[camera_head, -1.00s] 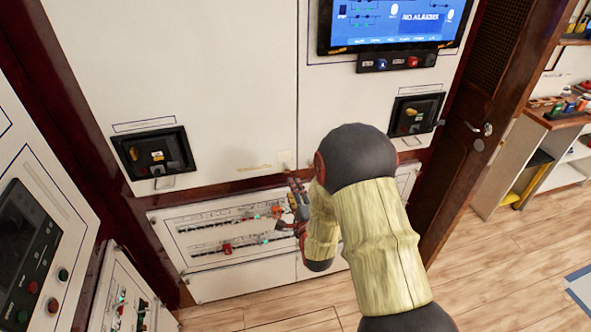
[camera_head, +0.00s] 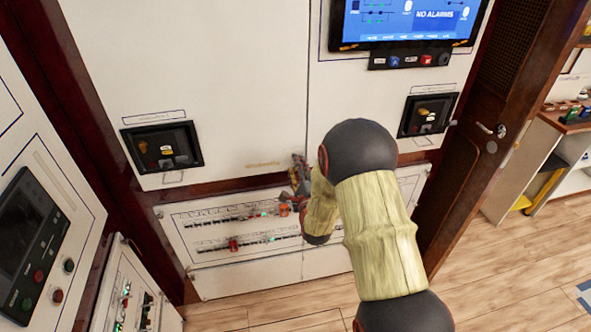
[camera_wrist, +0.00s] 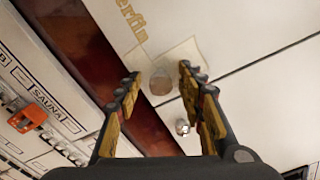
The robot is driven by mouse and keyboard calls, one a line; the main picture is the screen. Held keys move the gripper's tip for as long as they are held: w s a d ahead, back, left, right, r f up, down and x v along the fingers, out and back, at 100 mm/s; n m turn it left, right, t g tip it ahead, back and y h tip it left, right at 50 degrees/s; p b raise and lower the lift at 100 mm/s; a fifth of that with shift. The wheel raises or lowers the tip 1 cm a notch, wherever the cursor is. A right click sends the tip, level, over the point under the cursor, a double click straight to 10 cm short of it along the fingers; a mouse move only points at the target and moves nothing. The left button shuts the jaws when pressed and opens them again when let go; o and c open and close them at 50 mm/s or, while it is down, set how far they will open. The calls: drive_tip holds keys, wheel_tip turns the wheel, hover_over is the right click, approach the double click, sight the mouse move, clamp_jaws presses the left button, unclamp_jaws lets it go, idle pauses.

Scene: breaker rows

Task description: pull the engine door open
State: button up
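My gripper (camera_head: 298,168) is at the lower edge of the white wall panels, by the seam between two of them. In the wrist view my gripper (camera_wrist: 158,76) is open, its two fingers apart. Between and beyond the fingertips is a round, translucent disc (camera_wrist: 160,82) on a pale square plate (camera_wrist: 178,66); I cannot tell if the fingers touch it. A small metal knob (camera_wrist: 182,127) is close to the right finger. Nothing in view is labelled as the engine door. The large white panel (camera_head: 215,70) looks closed, flush with its neighbour.
Breaker rows (camera_head: 225,225) with orange and red pieces run below the panels. A dark wooden door (camera_head: 475,150) with a metal handle stands right, a screen (camera_head: 405,22) above. A control cabinet (camera_head: 30,250) is close on the left. Wooden floor (camera_head: 500,260) is clear at right.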

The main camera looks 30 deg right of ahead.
drive_tip(key=c, duration=0.3)
clamp_jaws()
idle(1.0)
